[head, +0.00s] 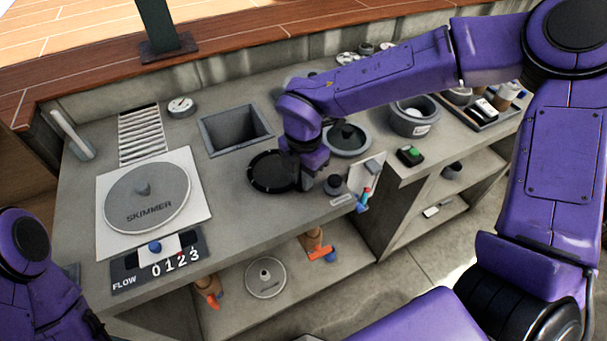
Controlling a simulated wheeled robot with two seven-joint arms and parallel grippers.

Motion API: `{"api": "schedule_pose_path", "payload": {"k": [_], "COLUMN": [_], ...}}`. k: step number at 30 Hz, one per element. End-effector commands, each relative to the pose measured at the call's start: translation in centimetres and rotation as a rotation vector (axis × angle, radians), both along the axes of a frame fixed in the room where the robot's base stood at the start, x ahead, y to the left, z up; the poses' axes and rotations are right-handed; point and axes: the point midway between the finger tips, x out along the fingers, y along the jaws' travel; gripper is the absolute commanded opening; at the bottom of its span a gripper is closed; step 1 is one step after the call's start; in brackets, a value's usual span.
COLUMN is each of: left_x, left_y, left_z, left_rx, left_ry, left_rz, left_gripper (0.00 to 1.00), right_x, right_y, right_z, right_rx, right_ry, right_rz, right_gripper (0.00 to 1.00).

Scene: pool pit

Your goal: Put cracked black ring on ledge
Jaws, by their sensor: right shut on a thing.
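A round black ring (254,184) with a dark middle and small light marks along its rim is at the middle of the grey counter. My right gripper (312,176) points down at its right side, shut on the ring's right edge. The fingers and the grasped edge are mostly hidden by the wrist, and I cannot tell whether the ring touches the counter. Cracks are too small to see. A raised concrete ledge (215,70) with a wooden top runs along the back. My left arm is at the lower left; its gripper is out of view.
The skimmer lid (147,197) and flow counter panel (160,262) are on the left. A square basin (236,130) lies behind the ring. A grey pot (413,116), a green-button box (410,155) and a tray (490,112) stand right. A small dark knob (335,185) is close to my right gripper.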

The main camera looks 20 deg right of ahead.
Motion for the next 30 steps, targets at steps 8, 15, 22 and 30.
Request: {"api": "schedule_pose_path", "payload": {"k": [8, 15, 22, 30], "left_x": [0.0, 0.0, 0.0, 0.0], "left_y": [0.0, 0.0, 0.0, 0.0], "left_z": [-0.1, 0.2, -0.2, -0.5], "left_rx": [0.000, 0.000, 0.000, 0.000], "left_ry": [0.000, 0.000, 0.000, 0.000], "left_rz": [0.000, 0.000, 0.000, 0.000], "left_gripper": [0.56, 0.56, 0.56, 0.56], "right_x": [0.0, 0.1, 0.1, 0.0], "right_y": [0.0, 0.0, 0.0, 0.0], "right_z": [-0.1, 1.1, 6.8, 11.7], "right_rx": [0.000, 0.001, 0.002, 0.000], "right_ry": [0.000, -0.004, -0.006, -0.002], "right_rz": [0.000, 0.000, -0.002, 0.000], "right_gripper": [0.41, 0.41, 0.41, 0.41]}}
